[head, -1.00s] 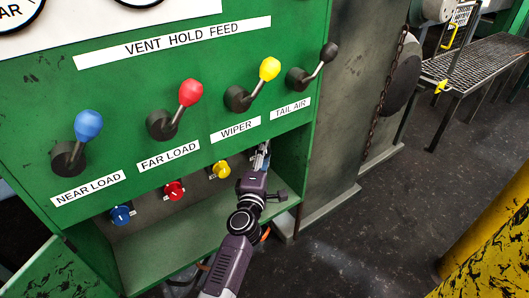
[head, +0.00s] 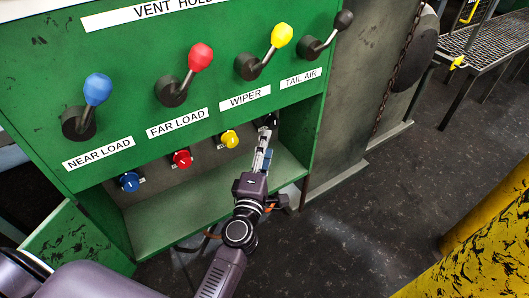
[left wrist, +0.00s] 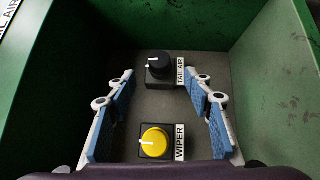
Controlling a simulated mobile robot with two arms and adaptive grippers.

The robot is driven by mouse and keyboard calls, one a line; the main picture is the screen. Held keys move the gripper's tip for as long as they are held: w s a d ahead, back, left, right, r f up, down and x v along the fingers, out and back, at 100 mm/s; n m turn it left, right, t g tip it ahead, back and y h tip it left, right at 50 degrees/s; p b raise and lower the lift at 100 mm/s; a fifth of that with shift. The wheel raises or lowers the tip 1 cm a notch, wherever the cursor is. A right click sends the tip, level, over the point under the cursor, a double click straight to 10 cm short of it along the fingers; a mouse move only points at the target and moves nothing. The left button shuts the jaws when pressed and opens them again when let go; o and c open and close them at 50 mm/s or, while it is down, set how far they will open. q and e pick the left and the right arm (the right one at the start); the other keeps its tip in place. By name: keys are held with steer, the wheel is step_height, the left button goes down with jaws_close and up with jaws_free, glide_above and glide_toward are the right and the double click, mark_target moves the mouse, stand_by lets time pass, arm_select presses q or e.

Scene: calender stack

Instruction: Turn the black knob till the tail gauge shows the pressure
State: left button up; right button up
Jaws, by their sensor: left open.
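The black knob labelled TAIL AIR (left wrist: 158,64) shows in the left wrist view, on a square base with a white pointer mark. My left gripper (left wrist: 162,108) is open, its blue-padded fingers spread wide. The knob lies beyond the fingertips, roughly between their lines, with no contact visible. In the head view my left gripper (head: 264,148) reaches into the recess below the TAIL AIR label (head: 301,78) and partly hides the black knob. The tail gauge is not in view. My right gripper is not in view.
The yellow WIPER knob (left wrist: 155,142) sits low between the fingers in the wrist view. Red (head: 182,159) and blue (head: 130,182) knobs are farther left. Levers stand above the recess, the black lever (head: 343,20) at right. Green walls flank the recess. A yellow post (head: 490,225) stands right.

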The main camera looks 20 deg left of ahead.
arm_select(q)
steer(key=shift+s+d, duration=0.15)
steer(key=shift+s, duration=0.8)
